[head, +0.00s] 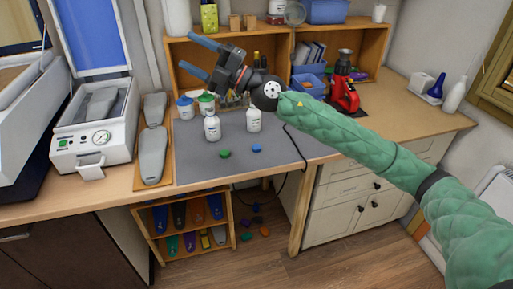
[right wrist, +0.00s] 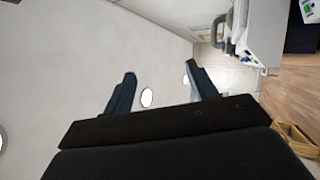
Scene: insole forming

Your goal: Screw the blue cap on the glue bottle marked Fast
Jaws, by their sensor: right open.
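Two white uncapped-looking bottles stand upright on the grey mat (head: 190,163): a left bottle (head: 212,128) and a right bottle (head: 254,120). Their labels are too small to read, so I cannot tell which is marked Fast. A blue cap (head: 256,148) lies on the mat in front of the right bottle. A green cap (head: 224,153) lies to its left. My right gripper (head: 183,51) is open, raised above and behind the bottles and pointing left. In the right wrist view nothing is between its fingers (right wrist: 160,69). My left gripper is not in view.
A jar with a blue lid (head: 185,108) and one with a green lid (head: 206,103) stand behind the bottles. A white press machine (head: 93,135) is at left. A wooden shelf (head: 345,40) and red machine (head: 344,92) are behind. The mat's front is mostly clear.

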